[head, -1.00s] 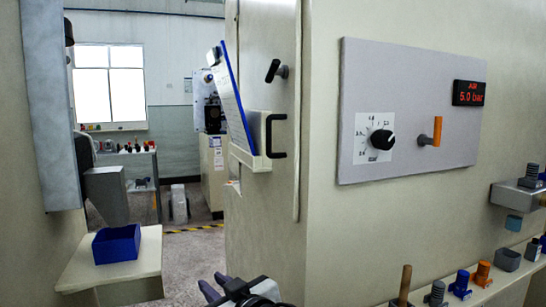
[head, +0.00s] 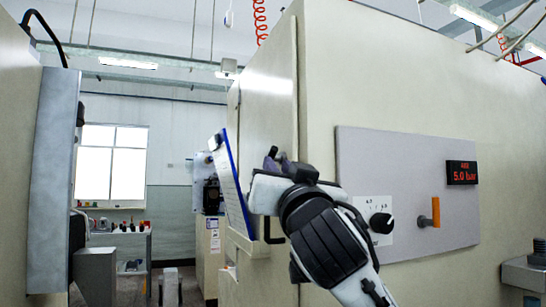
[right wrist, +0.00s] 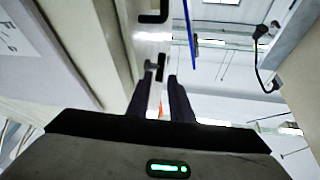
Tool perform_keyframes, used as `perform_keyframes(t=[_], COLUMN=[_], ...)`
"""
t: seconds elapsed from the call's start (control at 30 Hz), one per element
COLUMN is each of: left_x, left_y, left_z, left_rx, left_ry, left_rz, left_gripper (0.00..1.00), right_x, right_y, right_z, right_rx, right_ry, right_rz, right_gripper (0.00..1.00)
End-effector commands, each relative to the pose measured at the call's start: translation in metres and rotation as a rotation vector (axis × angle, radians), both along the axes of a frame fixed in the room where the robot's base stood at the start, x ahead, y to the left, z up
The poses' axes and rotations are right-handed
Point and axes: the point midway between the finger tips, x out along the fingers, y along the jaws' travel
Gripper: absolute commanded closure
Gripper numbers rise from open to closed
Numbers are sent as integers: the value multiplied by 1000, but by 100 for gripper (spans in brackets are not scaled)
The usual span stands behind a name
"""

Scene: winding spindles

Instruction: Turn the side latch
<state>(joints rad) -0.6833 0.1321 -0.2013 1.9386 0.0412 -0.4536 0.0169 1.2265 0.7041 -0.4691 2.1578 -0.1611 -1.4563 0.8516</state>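The side latch, a small dark turning handle, is on the narrow cream side face of the machine. In the right wrist view the latch (right wrist: 160,70) shows at the fingertips. In the head view my right gripper (head: 275,161) covers much of that spot. The right gripper's two dark fingers (right wrist: 163,84) are apart, with a gap between them. The tips are close to the latch; I cannot tell whether they touch it. My left gripper is not in view.
A grey panel (head: 405,155) with a black knob (head: 381,223), an orange lever (head: 435,212) and a pressure display (head: 462,172) is right of my arm. A blue-edged clipboard (head: 231,185) stands close left of the gripper. A black pull handle (right wrist: 152,14) is near too.

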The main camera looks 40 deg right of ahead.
Motion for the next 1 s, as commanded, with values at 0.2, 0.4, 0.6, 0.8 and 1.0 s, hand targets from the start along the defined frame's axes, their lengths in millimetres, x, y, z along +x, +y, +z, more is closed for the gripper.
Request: perform_keyframes(t=[0.2,0.4,0.6,0.8,1.0], left_x=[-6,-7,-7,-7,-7], left_y=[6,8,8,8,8], left_z=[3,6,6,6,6], left_rx=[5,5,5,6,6], left_ry=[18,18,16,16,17], left_rz=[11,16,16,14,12], left_gripper=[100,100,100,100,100], right_x=[33,48,50,50,50], right_y=[-16,-22,-22,-22,-22], right_z=[16,22,22,22,22], right_rx=[1,-1,0,0,1], right_ry=[3,1,1,1,3], right_rz=[-2,0,2,2,1], right_gripper=[80,80,80,96,100])
